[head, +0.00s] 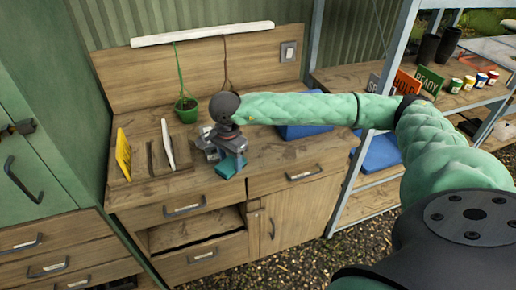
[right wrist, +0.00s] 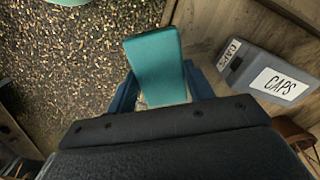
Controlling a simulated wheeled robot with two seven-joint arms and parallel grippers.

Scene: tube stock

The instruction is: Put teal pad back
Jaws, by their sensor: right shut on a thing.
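The teal pad (head: 229,166) is a flat block at the front edge of the wooden bench in the head view. My right gripper (head: 221,149) is shut on it and points down. In the right wrist view the teal pad (right wrist: 157,62) sticks out between the two blue fingers of my right gripper (right wrist: 162,92), over gravel and beside the bench edge. A wooden rack (head: 140,176) on the bench's left side holds an upright yellow pad (head: 123,155) and a white pad (head: 168,143), with a dark upright strip between them. My left gripper is not in view.
A grey box labelled CAPS (right wrist: 268,75) stands on the bench close to the right gripper. A blue bin (head: 303,131) sits behind my right arm. Shelving (head: 340,80) stands on the right.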

